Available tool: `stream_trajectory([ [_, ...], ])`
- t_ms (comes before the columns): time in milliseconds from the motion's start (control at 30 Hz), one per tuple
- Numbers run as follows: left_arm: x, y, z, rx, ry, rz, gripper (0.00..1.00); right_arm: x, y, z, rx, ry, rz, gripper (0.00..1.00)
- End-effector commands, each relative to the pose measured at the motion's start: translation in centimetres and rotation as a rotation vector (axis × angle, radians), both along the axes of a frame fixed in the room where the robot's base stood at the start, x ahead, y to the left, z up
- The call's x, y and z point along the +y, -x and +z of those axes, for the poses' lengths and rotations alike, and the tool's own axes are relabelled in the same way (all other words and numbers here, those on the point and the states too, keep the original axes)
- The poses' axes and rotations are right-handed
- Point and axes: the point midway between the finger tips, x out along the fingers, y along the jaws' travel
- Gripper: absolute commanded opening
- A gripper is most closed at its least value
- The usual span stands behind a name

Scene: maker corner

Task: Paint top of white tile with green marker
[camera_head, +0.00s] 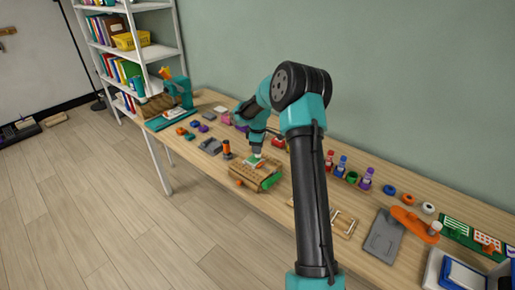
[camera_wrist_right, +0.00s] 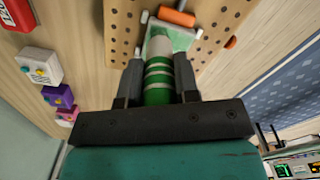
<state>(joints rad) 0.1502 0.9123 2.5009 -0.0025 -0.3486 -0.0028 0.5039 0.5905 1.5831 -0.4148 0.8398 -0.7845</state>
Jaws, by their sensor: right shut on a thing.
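My right gripper (camera_head: 257,147) is above the wooden pegboard (camera_head: 250,174), and in the wrist view (camera_wrist_right: 157,88) it is shut on a green marker (camera_wrist_right: 158,84) with white bands. The marker's pale tip end points at the tile (camera_wrist_right: 183,40), which lies on the board (camera_wrist_right: 124,28). The tile's top looks largely green with whitish edges. In the head view the tile (camera_head: 251,162) is small and partly hidden. I cannot tell whether the tip touches the tile. My left gripper is not in view.
An orange cylinder (camera_wrist_right: 177,18) lies beside the tile on the board. An orange and black upright item (camera_head: 227,149) stands left of the board. Coloured bottles (camera_head: 341,166), a grey tray (camera_head: 383,237) and an orange piece (camera_head: 410,220) are to the right. A shelf (camera_head: 130,45) stands behind left.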

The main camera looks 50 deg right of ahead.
Motion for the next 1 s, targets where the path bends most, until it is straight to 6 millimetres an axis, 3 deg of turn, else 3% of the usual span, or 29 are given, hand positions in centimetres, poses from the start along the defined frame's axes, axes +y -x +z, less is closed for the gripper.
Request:
stream_trajectory([
  [1000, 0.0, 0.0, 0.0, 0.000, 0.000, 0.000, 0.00, 0.0, 0.0, 5.9, -0.002, 0.001, 0.000, 0.10],
])
